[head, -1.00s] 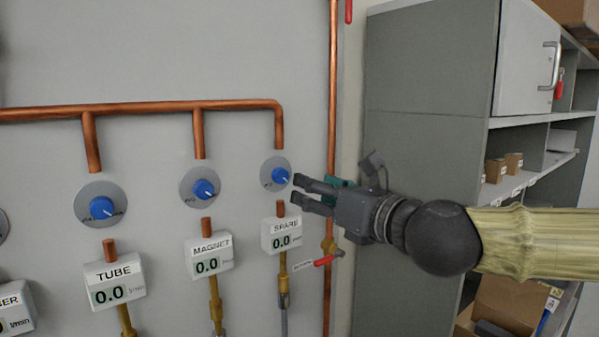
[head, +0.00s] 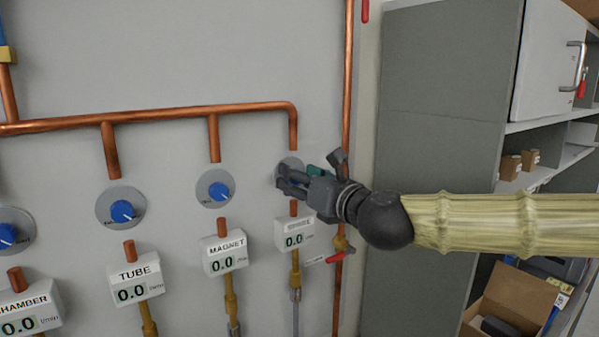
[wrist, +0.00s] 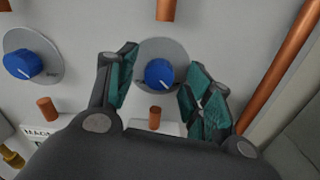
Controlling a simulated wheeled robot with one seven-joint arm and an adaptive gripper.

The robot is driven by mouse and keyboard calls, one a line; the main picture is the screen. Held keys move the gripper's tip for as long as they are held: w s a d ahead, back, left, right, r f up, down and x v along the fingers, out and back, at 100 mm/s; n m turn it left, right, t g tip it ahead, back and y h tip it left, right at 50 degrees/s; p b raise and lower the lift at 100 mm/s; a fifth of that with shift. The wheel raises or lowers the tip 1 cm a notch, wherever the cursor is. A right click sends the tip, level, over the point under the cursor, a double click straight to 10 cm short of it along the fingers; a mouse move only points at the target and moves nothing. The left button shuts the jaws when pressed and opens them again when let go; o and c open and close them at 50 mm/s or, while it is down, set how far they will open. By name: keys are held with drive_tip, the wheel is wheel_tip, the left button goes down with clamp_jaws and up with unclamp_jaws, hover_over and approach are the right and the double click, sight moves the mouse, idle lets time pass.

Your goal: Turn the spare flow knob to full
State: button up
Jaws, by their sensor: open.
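The spare flow knob (wrist: 159,73) is blue with a white pointer line, on a round grey dial plate (wrist: 160,48) on the wall. In the wrist view its pointer aims toward the lower right. My gripper (wrist: 160,82) is open, with one finger on each side of the knob; whether either finger touches it I cannot tell. In the head view my gripper (head: 284,178) covers most of the knob and part of its dial plate (head: 290,163). The spare readout (head: 294,236) below shows 0.0.
The magnet knob (head: 218,190) and tube knob (head: 121,211) are to the left, each above a readout of 0.0. A vertical copper pipe (head: 347,90) and a red-handled valve (head: 340,254) are close on the right. A grey cabinet (head: 440,110) stands farther right.

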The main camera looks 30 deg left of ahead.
drive_tip(key=shift+w+a, duration=0.1)
drive_tip(key=shift+a, duration=0.15)
drive_tip(key=shift+c, duration=0.2)
drive_tip(key=c, duration=1)
drive_tip(key=shift+o, duration=0.2)
